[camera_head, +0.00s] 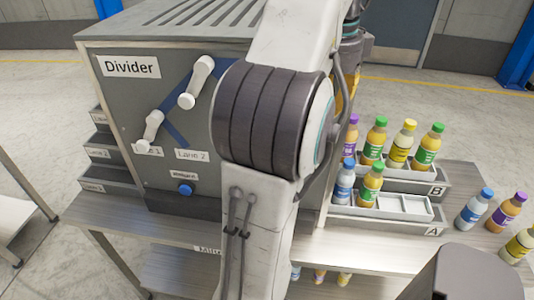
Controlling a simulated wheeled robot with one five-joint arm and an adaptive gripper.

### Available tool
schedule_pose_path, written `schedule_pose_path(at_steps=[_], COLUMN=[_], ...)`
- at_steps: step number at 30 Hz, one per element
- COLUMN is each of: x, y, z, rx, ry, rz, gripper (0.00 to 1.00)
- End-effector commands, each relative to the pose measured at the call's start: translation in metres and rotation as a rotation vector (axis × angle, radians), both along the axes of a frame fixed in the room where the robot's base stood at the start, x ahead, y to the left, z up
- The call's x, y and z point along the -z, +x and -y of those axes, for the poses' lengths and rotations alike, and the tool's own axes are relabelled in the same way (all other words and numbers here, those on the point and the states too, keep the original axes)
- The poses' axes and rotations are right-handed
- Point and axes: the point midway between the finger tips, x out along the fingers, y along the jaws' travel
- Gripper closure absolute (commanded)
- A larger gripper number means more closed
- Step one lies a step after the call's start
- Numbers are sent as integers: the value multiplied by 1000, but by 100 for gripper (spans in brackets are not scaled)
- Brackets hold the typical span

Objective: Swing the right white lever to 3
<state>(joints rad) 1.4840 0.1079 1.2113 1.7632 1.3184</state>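The right white lever (196,82) is on the front of the grey Divider machine (110,170), tilted with its thick end at the upper right. The left white lever (150,131) sits lower and to its left, tilted the same way. Blue stripes run on the panel behind the levers. I cannot read any number 3 in this view. Labels below read Lane 1, partly covered by the left lever, and Lane 2 (193,155). My arm stands right of the right lever and covers the right part of the panel. My gripper does not show.
A blue button (185,189) is below the lane labels. Right of my arm, bottles stand in grey crates marked B (437,190) and A (432,230). Several loose bottles stand on the table (385,257) at the far right. Stepped lane trays (105,178) are at the left.

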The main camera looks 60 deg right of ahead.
Motion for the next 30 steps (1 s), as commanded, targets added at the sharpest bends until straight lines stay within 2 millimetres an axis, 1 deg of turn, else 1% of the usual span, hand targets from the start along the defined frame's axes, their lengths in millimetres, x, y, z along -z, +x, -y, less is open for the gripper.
schedule_pose_path(at_steps=[5, 8, 14, 30], x=[3, 9, 31, 98], y=[0, 0, 1, 2], z=[-3, -3, -2, 1], rx=[19, 20, 19, 19], ry=[12, 12, 15, 15], rz=[0, 0, 0, 0], gripper=[100, 100, 100, 100])
